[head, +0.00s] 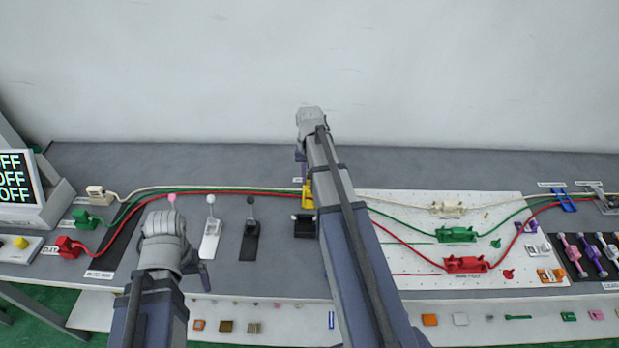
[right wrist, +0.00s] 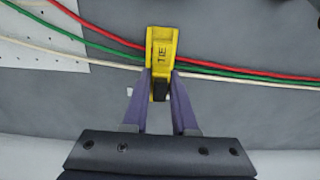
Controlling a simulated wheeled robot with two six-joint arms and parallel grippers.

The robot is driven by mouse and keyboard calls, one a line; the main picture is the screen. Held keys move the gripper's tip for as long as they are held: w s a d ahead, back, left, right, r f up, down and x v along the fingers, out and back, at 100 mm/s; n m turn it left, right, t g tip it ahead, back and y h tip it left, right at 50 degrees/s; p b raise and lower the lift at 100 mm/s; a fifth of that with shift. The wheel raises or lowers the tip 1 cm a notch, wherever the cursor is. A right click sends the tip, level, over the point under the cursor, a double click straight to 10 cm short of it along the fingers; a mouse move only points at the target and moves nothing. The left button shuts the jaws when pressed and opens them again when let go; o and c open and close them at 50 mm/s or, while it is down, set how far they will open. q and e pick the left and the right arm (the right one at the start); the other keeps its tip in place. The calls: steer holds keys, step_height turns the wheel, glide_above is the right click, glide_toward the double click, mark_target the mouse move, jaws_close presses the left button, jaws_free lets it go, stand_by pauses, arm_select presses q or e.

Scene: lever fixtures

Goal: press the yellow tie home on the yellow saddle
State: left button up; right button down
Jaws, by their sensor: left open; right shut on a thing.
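The yellow tie (right wrist: 162,48), lettered TIE, lies across the red, green and white cables in the right wrist view. It also shows as a yellow piece (head: 308,195) in the head view, partly behind my right arm. My right gripper (right wrist: 161,88) is shut on the tie's near end, where a black part sits between the fingers. I cannot tell the yellow saddle apart from the tie; how far the tie is seated is unclear. My left gripper (head: 172,262) is open and apart from the tie, over the front left of the bench; its fingers are mostly hidden.
A black holder (head: 304,227) stands just in front of the yellow piece. A white lever (head: 210,240) and a black lever (head: 250,240) stand to its left. A white board (head: 410,270) with red, green and cream fixtures lies right. The cables cross the bench.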

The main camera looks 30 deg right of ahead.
steer(key=shift+f, duration=0.25)
stand_by(0.3)
steer(key=shift+f+b, duration=0.45)
steer(key=shift+b, duration=0.25)
steer(key=shift+f+b, duration=0.45)
steer(key=shift+f, duration=0.05)
steer(key=shift+f+b, duration=0.3)
steer(key=shift+b, duration=0.05)
steer(key=shift+f, duration=0.1)
steer(key=shift+f+b, duration=0.5)
steer(key=shift+b, duration=0.05)
steer(key=c, duration=0.6)
jaws_free()
